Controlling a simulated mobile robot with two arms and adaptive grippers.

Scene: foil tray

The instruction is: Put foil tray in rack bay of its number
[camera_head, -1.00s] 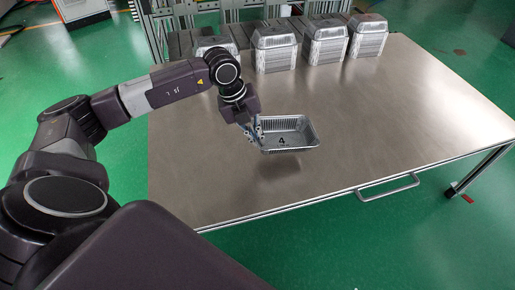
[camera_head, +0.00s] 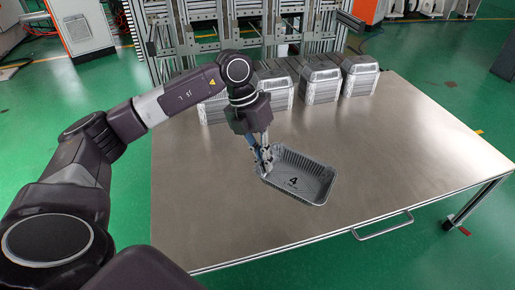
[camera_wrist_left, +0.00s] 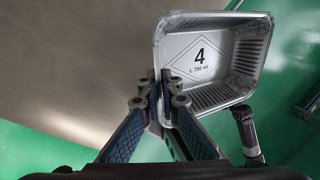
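A silver foil tray (camera_head: 310,184) with a black 4 on its floor is held above the steel table. Bay numbers are not readable. My right gripper is not in view.
The steel table (camera_head: 420,140) is clear at the front and right. A handle (camera_head: 382,227) sticks out from its front edge. Metal framing (camera_head: 290,25) rises behind the rack, and orange and white machines (camera_head: 85,30) stand further back.

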